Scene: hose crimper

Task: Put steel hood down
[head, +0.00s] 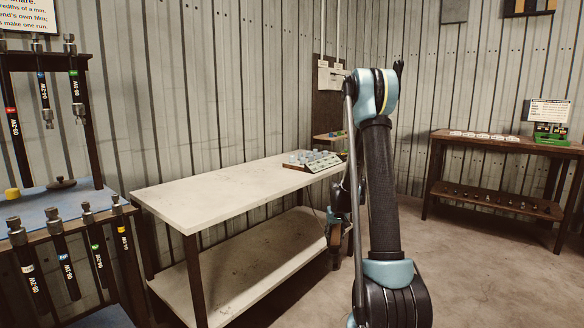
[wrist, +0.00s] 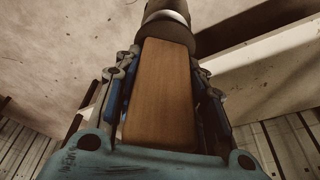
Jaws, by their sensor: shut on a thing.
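My gripper (wrist: 163,85) is shut on a brown wooden block-shaped grip in the wrist view. Beyond the grip are a dark collar (wrist: 195,33) and a shiny metal band (wrist: 168,15); I take this held piece to be the steel hood (wrist: 160,95). In the head view my gripper (head: 334,222) is small and partly hidden by my arm, past the right end of the pale workbench. A brown part shows at it, but its shape is hard to tell there.
The pale workbench (head: 215,190) has a bare top except for a tray of small parts (head: 313,160) at its far end; its lower shelf (head: 235,255) is empty. A rack of labelled hoses (head: 60,250) stands left. A wooden side table (head: 500,143) with a green device (head: 550,135) stands right.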

